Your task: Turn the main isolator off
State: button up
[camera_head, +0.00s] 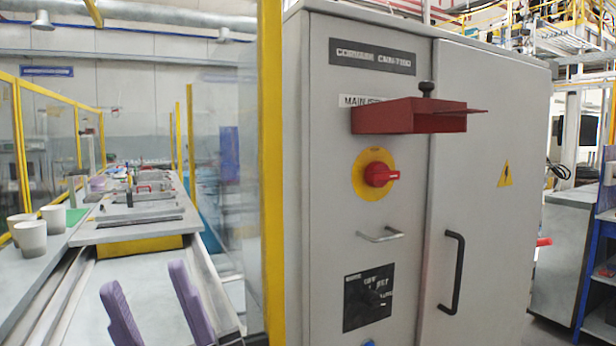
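The main isolator (378,175) is a red rotary knob on a round yellow plate, on the left panel of a grey control cabinet (490,190). The knob's handle points roughly to the right. A red box-like cover (395,117) with a black knob on top (427,89) juts out above the isolator, and the isolator is exposed below it. The cover partly hides a label (352,100) that starts with "MAIN".
Below the isolator are a small metal handle (381,236) and a black sign (368,298). The cabinet door has a black handle (453,272). A yellow post (271,180) stands left of the cabinet.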

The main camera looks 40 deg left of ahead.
aim_at(377, 175)
jog(key=u, duration=0.65)
jog(key=l+u, duration=0.1)
jog(key=l, duration=0.25)
jog(key=k+l+u, duration=0.1)
jog(key=l, duration=0.3)
jog(key=k+l+u, duration=0.1)
jog(key=l, duration=0.25)
jog(key=i+j, duration=0.35)
jog(key=j, duration=0.1)
